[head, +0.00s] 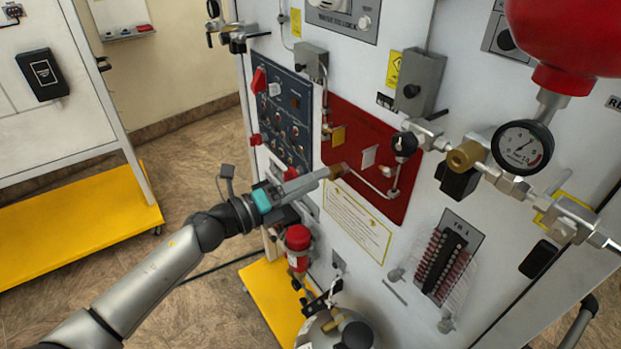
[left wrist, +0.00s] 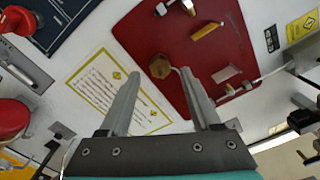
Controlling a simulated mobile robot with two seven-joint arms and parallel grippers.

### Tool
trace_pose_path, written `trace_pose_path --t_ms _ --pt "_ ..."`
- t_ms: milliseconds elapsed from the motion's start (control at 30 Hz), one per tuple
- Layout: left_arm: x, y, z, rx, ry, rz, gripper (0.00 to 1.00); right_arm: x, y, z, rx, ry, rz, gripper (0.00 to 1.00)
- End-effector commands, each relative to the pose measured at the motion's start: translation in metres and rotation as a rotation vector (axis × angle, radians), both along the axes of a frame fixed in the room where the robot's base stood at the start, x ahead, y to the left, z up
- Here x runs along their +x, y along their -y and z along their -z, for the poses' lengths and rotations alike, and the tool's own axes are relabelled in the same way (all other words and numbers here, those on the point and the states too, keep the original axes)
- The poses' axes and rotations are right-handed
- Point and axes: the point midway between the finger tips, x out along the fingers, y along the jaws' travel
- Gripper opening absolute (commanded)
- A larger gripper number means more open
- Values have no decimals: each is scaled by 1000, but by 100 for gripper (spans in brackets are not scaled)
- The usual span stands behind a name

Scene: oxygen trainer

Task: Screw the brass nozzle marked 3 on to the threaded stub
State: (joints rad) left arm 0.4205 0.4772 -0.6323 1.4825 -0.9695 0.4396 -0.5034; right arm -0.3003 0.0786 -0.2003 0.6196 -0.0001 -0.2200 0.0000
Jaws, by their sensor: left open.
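In the left wrist view my left gripper (left wrist: 158,78) is open, with a finger to each side and nothing held. My right gripper is not in view.
A black-knobbed valve (head: 404,144) and a pressure gauge (head: 522,147) stand out to the right. A red cylinder (head: 565,30) hangs at the upper right. A blue switch panel (head: 285,115) is on the left, and a printed label (head: 357,222) lies below the red panel.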

Motion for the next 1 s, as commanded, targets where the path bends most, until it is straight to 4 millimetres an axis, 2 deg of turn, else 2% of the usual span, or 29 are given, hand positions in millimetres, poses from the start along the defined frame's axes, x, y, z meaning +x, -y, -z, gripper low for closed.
trace_pose_path --t_ms 533,1000 --pt "1 2 0 -1 -1 1 64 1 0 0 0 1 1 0" --pt "16 24 0 -2 0 2 64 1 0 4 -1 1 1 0"
